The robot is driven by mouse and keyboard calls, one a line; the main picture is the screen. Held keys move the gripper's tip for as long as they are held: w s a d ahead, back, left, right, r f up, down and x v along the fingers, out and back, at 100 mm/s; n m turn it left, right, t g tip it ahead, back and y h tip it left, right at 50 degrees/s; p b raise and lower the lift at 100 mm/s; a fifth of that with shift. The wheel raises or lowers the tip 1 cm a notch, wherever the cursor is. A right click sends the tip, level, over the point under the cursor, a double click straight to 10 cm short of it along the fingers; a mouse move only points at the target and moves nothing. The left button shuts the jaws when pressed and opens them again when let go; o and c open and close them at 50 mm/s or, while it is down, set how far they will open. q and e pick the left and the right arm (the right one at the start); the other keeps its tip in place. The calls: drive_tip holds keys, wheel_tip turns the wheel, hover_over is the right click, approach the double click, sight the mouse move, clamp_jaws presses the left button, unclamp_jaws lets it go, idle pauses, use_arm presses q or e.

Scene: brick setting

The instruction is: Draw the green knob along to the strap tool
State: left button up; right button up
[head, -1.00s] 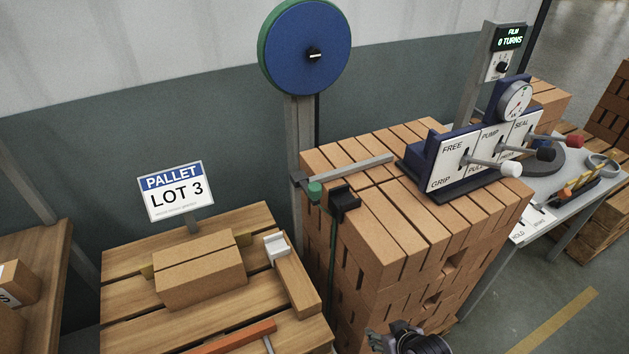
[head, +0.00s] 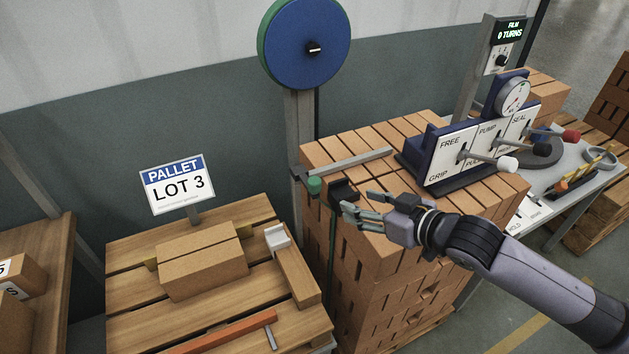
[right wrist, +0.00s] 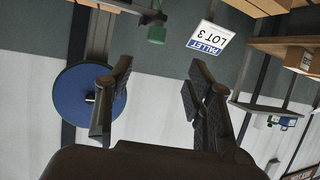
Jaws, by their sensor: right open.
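The green knob (head: 314,185) sits at the left end of a grey bar along the brick stack's top left edge; it also shows upside down in the right wrist view (right wrist: 156,34). The strap tool (head: 470,147), a dark blue unit with white FREE/GRIP, PUMP and SEAL panels, stands on the stack to the right. My right gripper (head: 358,208) is open and empty, to the right of and slightly below the knob, apart from it. Its spread fingers (right wrist: 160,85) show in the right wrist view with nothing between them. My left gripper is not in view.
A black bracket (head: 342,190) with a green strap hanging down stands between knob and gripper. The blue reel (head: 304,45) is on a post behind. The grey bar (head: 350,163) runs toward the tool. A pallet with boxes and the LOT 3 sign (head: 178,185) is left.

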sight(319, 183)
drive_tip(key=p+x, duration=0.1)
drive_tip(key=x, duration=0.4)
drive_tip(key=p+x, duration=0.1)
drive_tip(key=x, duration=0.5)
drive_tip(key=p+x, duration=0.1)
drive_tip(key=x, duration=0.5)
drive_tip(key=shift+w+r+p, duration=0.3)
drive_tip(key=shift+w+r, duration=0.05)
drive_tip(key=shift+c, duration=0.5)
clamp_jaws()
